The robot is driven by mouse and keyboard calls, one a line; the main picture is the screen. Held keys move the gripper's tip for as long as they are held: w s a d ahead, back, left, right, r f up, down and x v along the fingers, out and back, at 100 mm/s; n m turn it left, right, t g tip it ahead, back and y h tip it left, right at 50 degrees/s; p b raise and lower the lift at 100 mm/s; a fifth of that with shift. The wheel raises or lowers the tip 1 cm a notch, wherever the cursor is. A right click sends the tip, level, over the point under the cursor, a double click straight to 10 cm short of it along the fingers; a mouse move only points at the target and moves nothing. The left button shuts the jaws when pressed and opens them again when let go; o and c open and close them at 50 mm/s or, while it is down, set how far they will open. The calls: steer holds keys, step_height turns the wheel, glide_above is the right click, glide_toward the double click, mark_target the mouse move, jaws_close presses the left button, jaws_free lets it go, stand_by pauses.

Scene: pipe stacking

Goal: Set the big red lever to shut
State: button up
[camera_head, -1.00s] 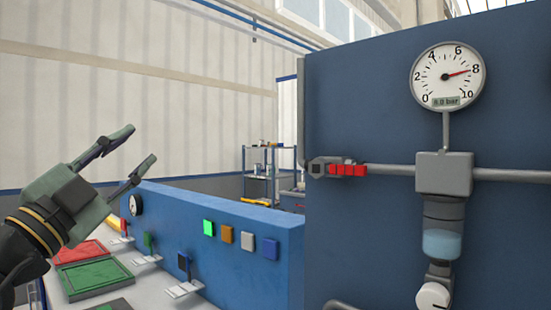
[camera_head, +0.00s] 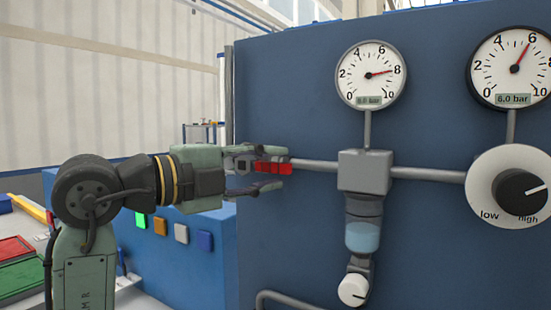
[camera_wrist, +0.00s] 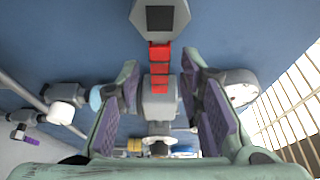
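The big red lever (camera_head: 273,168) is on the blue panel, attached to a grey valve body at the left end of the pipe. In the head view it lies horizontal, in line with the pipe. My gripper (camera_head: 276,176) is at the lever, its fingers reaching in from the left and pointing right. In the wrist view the red lever (camera_wrist: 160,68) shows between the two open fingers of my gripper (camera_wrist: 160,63), with a gap on each side. The fingers partly hide the valve body in the head view. I cannot tell how deep the lever sits between them.
The pipe (camera_head: 422,173) runs right from the lever through a grey block (camera_head: 364,171). Two gauges (camera_head: 371,74) and a low/high knob (camera_head: 508,187) are on the panel. A lower console (camera_head: 190,265) with coloured buttons stands at left.

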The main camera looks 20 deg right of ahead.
steer(key=shift+x, duration=1.05)
jaws_close()
